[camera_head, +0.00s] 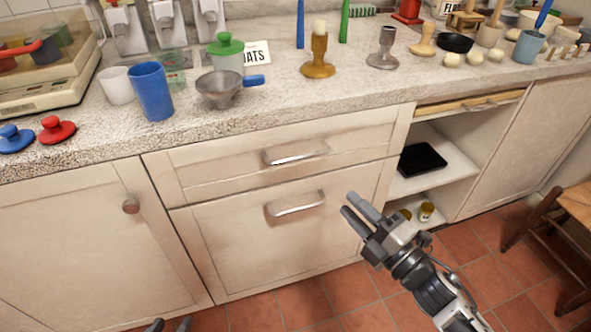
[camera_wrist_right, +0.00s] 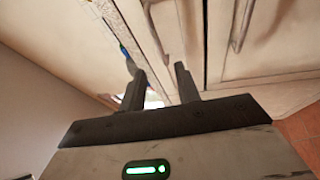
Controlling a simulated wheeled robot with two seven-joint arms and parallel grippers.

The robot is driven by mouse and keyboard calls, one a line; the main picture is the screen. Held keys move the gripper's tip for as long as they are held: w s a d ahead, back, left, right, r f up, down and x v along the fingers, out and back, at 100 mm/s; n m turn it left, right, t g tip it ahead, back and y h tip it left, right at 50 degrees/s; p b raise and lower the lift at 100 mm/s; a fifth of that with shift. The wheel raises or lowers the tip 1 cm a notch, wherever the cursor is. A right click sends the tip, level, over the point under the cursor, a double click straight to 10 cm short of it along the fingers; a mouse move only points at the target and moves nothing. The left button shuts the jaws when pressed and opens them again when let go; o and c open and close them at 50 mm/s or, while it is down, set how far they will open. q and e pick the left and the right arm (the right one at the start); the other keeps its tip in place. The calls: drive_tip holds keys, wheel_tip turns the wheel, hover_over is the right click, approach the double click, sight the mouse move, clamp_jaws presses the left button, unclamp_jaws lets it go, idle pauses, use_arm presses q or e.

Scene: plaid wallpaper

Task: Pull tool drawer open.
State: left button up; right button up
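Two closed cream drawers are stacked under the counter in the head view: an upper drawer (camera_head: 220,165) with a metal bar handle (camera_head: 295,153) and a lower drawer (camera_head: 250,245) with a similar handle (camera_head: 295,204). No label shows which is the tool drawer. My right gripper (camera_head: 357,207) is open and empty, in front of and to the right of the lower handle, apart from it. In the right wrist view its fingers (camera_wrist_right: 160,85) are spread, and both handles show beyond them. My left gripper (camera_head: 169,325) barely shows at the bottom edge, tips apart.
A shallow drawer (camera_head: 470,104) is above an open shelf (camera_head: 450,172) with a black tray (camera_head: 422,159). The countertop (camera_head: 310,105) is crowded. A wooden chair (camera_head: 545,210) stands at right.

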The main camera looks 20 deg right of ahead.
sight(298, 158)
drive_tip(key=w+a+r, duration=0.1)
drive_tip(key=w+a, duration=0.1)
drive_tip(key=w, duration=0.2)
drive_tip(key=w+a+r+n, duration=0.1)
drive_tip(key=w+a, duration=0.1)
drive_tip(key=w, duration=0.3)
drive_tip(key=w+a+n+y+p, duration=0.1)
drive_tip(key=w+a, duration=0.1)
drive_tip(key=w, duration=0.3)
drive_tip(key=shift+w+a+r, duration=0.2)
drive_tip(key=shift+a+r, duration=0.2)
clamp_jaws()
